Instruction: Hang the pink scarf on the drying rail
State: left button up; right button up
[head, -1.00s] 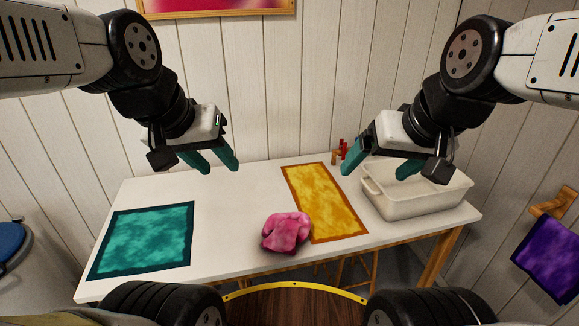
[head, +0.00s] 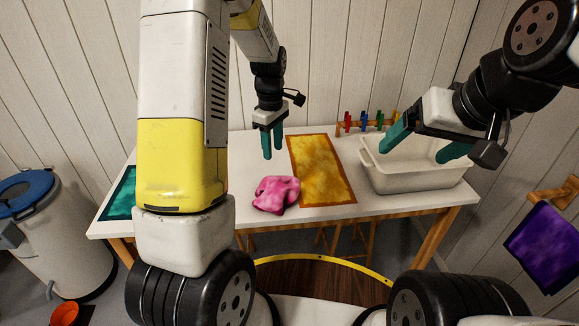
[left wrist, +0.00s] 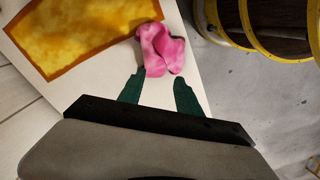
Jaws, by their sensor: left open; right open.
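The pink scarf (head: 276,194) lies crumpled in a heap at the front edge of the white table (head: 235,170), beside the yellow cloth. It also shows in the left wrist view (left wrist: 163,48), just beyond the fingertips. My left gripper (head: 271,156) is open and empty, pointing down above the table, a little behind the scarf and apart from it. My left gripper's two teal fingers also show in the left wrist view (left wrist: 157,85). My right gripper (head: 420,150) is open and empty above the white basin. A wooden bracket at the right wall holds a purple cloth; I cannot tell whether it is the drying rail.
The yellow cloth (head: 321,170) lies flat on the table. A white basin (head: 415,183) stands at the right end. A teal cloth (head: 118,195) is partly hidden by my left arm. A purple cloth (head: 546,246) hangs at right. A lidded bin (head: 55,235) stands at left.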

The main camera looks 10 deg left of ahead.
pick_arm(q)
notch_tip(320, 180, down, 10)
dwell(0.6)
jog(key=shift+f, duration=0.25)
jog(key=shift+f, duration=1.35)
jog(key=shift+c, duration=0.4)
grip_shut()
jog(key=shift+r, duration=2.5)
